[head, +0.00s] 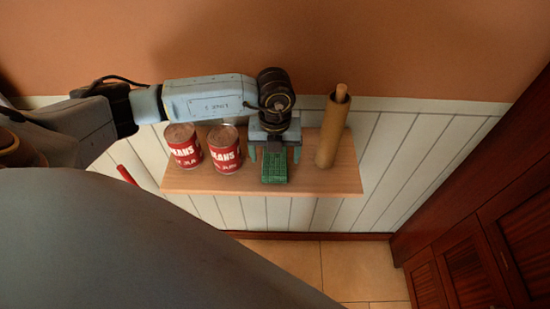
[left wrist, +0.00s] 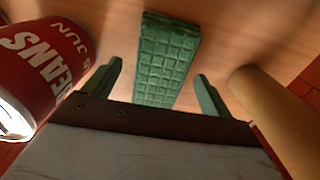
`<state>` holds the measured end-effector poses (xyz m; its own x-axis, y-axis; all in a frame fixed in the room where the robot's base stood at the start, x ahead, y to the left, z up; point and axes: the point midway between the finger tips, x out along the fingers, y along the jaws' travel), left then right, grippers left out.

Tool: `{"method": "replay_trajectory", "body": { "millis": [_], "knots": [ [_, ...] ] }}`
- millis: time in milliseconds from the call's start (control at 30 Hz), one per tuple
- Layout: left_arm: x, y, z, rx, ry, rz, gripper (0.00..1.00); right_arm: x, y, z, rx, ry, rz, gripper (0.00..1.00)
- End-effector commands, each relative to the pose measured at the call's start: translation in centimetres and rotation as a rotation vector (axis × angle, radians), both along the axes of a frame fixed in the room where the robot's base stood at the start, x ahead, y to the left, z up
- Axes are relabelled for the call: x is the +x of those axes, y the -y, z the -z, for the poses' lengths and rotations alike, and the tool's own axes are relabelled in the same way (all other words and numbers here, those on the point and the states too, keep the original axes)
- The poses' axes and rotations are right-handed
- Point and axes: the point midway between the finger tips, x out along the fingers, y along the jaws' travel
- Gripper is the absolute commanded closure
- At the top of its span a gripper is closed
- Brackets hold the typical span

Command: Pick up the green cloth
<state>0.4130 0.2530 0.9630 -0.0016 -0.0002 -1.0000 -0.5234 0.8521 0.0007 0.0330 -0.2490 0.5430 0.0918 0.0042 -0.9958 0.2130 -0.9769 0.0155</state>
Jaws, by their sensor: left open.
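The green cloth (head: 274,167) is a folded strip with a grid texture, lying on a wooden wall shelf (head: 335,181). It also shows in the left wrist view (left wrist: 166,58), near the middle. My left gripper (head: 274,158) is over the back part of the cloth, partly hiding it. In the left wrist view its two green fingers (left wrist: 157,82) are open, one on each side of the cloth, with gaps to it. The cloth is not gripped. My right gripper does not show in either view.
Two red bean cans (head: 225,154) (head: 183,150) stand on the shelf left of the gripper. A tan cylinder with a rod in it (head: 332,133) stands close on the right. Dark wooden cabinets (head: 480,240) are at the far right. The shelf's right end is bare.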

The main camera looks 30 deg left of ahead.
Motion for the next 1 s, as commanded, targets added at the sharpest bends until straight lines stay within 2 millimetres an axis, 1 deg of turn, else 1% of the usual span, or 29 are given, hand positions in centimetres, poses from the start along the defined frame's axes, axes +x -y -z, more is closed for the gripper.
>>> {"method": "replay_trajectory", "body": {
  "millis": [200,233,500,600,767,867,967,1000],
  "knots": [
    [0.0,0.0,0.2,0.000,0.001,0.000,0.15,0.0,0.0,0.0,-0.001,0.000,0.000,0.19],
    [0.0,0.0,0.1,0.000,0.001,0.000,0.17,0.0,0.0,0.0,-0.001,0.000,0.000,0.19],
    [0.0,0.0,0.1,0.000,0.001,0.000,0.52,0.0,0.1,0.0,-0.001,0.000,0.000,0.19],
    [0.0,0.0,0.1,-0.001,0.002,0.000,0.64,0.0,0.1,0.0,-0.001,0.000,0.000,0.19],
    [0.1,0.0,0.1,-0.001,0.002,0.000,0.64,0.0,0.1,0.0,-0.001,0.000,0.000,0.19],
    [0.1,0.0,-0.3,-0.001,0.003,0.000,0.64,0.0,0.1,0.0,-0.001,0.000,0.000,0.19],
    [0.2,0.0,-1.5,-0.002,0.007,-0.001,0.64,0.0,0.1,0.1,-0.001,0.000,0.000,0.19],
    [0.2,0.0,-2.2,-0.002,0.007,0.000,0.64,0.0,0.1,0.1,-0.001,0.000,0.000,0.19]
  ]
}}
